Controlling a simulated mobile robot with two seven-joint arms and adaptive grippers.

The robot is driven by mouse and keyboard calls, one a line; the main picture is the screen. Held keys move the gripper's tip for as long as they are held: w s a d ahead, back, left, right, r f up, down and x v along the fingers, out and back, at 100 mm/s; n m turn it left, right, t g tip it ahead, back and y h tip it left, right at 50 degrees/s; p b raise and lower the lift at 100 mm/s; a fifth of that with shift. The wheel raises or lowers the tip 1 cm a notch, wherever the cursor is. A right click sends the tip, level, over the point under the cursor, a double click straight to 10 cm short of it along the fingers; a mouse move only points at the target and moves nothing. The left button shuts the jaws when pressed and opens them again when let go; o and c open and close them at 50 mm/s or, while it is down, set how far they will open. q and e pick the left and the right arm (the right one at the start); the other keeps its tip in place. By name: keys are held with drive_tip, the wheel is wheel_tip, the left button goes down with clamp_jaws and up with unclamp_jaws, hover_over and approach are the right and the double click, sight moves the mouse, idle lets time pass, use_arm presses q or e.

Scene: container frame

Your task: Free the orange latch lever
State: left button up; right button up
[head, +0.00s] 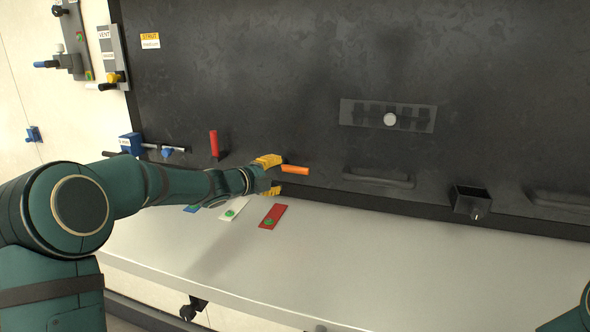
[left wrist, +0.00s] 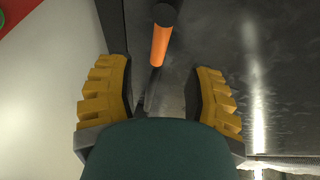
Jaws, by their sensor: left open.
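The orange latch lever (head: 295,169) sticks out to the right from the lower part of the dark panel. In the left wrist view the orange lever (left wrist: 161,45) has a dark round end and lies ahead, between the lines of the two fingers. My left gripper (head: 272,176) is at the panel's lower edge, just left of the lever. Its yellow fingers (left wrist: 163,90) are open with a gap between them, and nothing is gripped. Whether a finger touches the lever's base I cannot tell. My right gripper is not in view.
A red upright handle (head: 214,144) stands left of my gripper. A red plate (head: 273,216) and a white plate (head: 233,209) with green buttons lie on the grey shelf (head: 350,250) below. A small black box (head: 469,202) is on the panel at right. The shelf's right part is clear.

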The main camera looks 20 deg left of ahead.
sight(292, 170)
use_arm(q)
drive_tip(key=p+x, duration=0.1)
drive_tip(key=x, duration=0.7)
drive_tip(key=shift+d, duration=0.1)
clamp_jaws()
